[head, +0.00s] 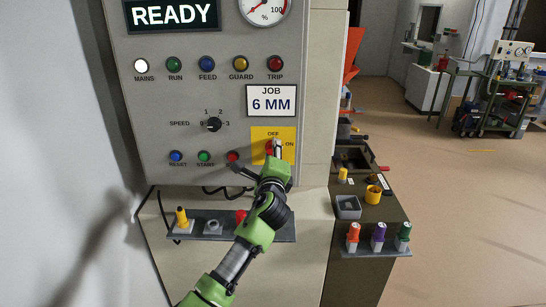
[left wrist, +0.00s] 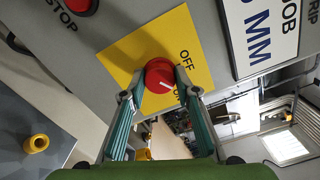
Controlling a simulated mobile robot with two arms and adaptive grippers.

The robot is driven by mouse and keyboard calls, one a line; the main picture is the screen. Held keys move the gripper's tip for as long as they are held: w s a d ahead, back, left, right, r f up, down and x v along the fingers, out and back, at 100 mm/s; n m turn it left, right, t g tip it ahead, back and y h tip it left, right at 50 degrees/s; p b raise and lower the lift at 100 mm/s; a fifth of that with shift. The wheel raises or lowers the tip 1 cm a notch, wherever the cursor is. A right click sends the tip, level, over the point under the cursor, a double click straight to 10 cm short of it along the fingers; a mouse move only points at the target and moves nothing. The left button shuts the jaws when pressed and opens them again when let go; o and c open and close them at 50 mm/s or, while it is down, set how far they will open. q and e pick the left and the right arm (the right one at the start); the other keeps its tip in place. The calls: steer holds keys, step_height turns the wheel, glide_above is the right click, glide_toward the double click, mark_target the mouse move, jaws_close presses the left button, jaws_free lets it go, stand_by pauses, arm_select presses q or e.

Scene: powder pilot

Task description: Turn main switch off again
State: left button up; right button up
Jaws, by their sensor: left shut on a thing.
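The main switch is a red knob (head: 269,146) on a yellow plate (head: 287,133) marked OFF and ON, low on the right of the grey panel. My left gripper (head: 277,152) is at the knob and partly hides it. In the left wrist view the two fingers (left wrist: 160,84) are shut on either side of the red knob (left wrist: 158,73). A white mark shows on the knob's face; I cannot tell exactly which position it points to. The MAINS lamp (head: 141,66) is white and looks lit. The display (head: 173,14) reads READY. My right gripper is not in view.
A speed dial (head: 213,124) and several small buttons sit left of the switch. A shelf (head: 229,234) with a yellow part (head: 182,217) is below the panel. A bench at right holds a grey tray (head: 348,207) and several coloured-capped bottles. Open floor lies farther right.

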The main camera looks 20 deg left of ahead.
arm_select(q)
steer(key=n+b, duration=0.5)
steer(key=n, duration=0.6)
steer(key=shift+f, duration=0.1)
steer(key=shift+o, duration=0.2)
steer(key=shift+n, duration=0.3)
steer(key=shift+c, duration=0.2)
steer(key=o, duration=1.1)
steer(key=v, duration=0.7)
steer(key=shift+s, duration=0.3)
